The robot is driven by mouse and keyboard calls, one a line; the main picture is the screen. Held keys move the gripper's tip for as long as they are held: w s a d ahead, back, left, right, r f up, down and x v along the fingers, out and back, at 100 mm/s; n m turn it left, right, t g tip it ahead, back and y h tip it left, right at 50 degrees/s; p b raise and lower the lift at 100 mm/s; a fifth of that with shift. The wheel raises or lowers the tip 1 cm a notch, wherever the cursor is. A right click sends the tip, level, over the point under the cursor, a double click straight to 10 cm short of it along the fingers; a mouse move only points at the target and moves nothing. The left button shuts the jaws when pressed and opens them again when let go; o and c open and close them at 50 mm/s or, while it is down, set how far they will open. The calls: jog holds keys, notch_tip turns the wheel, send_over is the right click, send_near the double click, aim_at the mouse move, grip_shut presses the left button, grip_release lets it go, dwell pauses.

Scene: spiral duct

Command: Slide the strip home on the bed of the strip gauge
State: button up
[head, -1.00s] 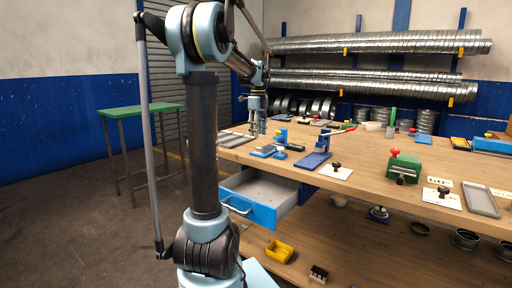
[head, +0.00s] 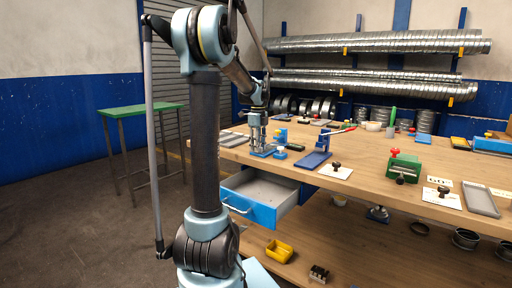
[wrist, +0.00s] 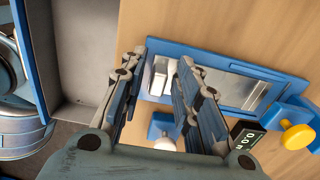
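The strip gauge has a blue bed (wrist: 215,58) on the wooden bench; in the head view its blue base (head: 262,153) is partly behind my gripper (head: 257,146). A shiny flat metal piece (wrist: 235,90), apparently the strip, lies along the bed in the wrist view. A small pale block (wrist: 159,76) stands at the bed's left end. My gripper (wrist: 158,68) is over that end, its fingers apart on either side of the block. I cannot tell whether they touch it. The right finger hides part of the bed.
A yellow knob (wrist: 297,136) and a black display (wrist: 246,136) sit at the gauge's near right side. A blue part with a white knob (wrist: 164,143) is below the bed. An open drawer (head: 262,195) juts out under the bench edge. A blue lever tool (head: 316,158) stands to the right.

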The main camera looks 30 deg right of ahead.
grip_shut()
jog(key=shift+a, duration=0.1)
jog(key=shift+s+a+r, duration=0.1)
jog(key=shift+s+a, duration=0.25)
jog(key=shift+a, duration=0.45)
jog(key=shift+s+a+r, duration=0.1)
jog(key=shift+s+a, duration=0.25)
jog(key=shift+a, duration=0.45)
jog(key=shift+s+a, duration=0.35)
jog(key=shift+a, duration=0.45)
notch_tip(320, 180, up, 7)
